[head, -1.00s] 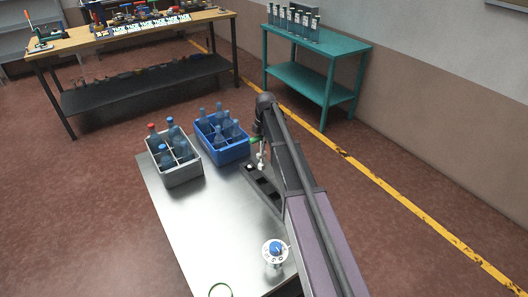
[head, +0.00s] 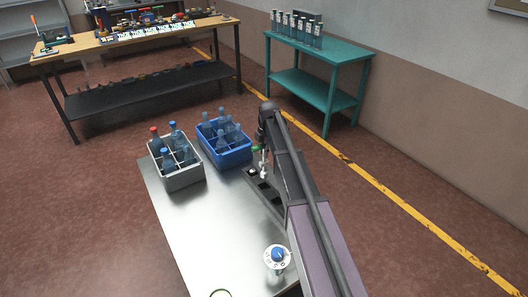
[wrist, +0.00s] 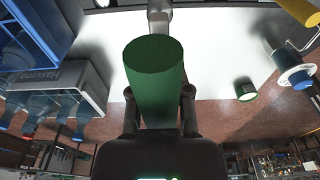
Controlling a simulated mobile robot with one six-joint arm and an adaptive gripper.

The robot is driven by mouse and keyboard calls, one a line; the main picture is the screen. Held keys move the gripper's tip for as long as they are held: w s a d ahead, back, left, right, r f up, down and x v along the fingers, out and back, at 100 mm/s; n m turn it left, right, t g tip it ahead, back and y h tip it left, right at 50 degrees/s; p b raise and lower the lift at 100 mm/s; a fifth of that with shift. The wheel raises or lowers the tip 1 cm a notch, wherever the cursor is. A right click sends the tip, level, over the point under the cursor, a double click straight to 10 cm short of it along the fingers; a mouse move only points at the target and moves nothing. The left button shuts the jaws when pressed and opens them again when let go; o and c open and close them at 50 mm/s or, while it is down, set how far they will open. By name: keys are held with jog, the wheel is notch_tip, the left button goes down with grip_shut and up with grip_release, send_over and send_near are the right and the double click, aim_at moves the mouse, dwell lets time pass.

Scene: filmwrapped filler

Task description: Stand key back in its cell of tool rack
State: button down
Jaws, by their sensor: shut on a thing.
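The key has a thick green cylindrical handle (wrist: 155,75) and a pale metal part (wrist: 160,18) beyond it in the wrist view. My gripper (wrist: 160,98) is shut on the green handle, with one dark finger on each side. In the head view the green handle (head: 257,149) shows small at the end of my arm, with the pale shaft below it. The dark tool rack (head: 272,193) lies on the metal table's right edge, partly hidden by my arm. The shaft's lower end appears at or just above the rack; I cannot tell whether it is inside a cell.
A grey crate (head: 184,180) and a blue crate (head: 236,157) with bottles stand left of the rack. A blue-and-white dial (head: 277,255) stands near the table's front right. The table's middle (head: 215,220) is clear. A teal table (head: 340,58) stands behind.

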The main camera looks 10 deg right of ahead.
jog(key=b, duration=0.4)
send_over(264, 171)
jog(key=shift+w+f, duration=0.2)
jog(key=shift+f, duration=0.95)
jog(key=shift+w+f, duration=0.15)
jog(key=shift+f, duration=0.95)
jog(key=shift+d+f+b, duration=0.1)
jog(key=shift+f+b, duration=3)
jog(key=shift+b, duration=0.05)
jog(key=shift+c, duration=2.4)
grip_release()
jog(key=shift+r, duration=0.25)
notch_tip(264, 171, up, 11)
jog(key=p, duration=1.2)
jog(key=shift+r, duration=0.2)
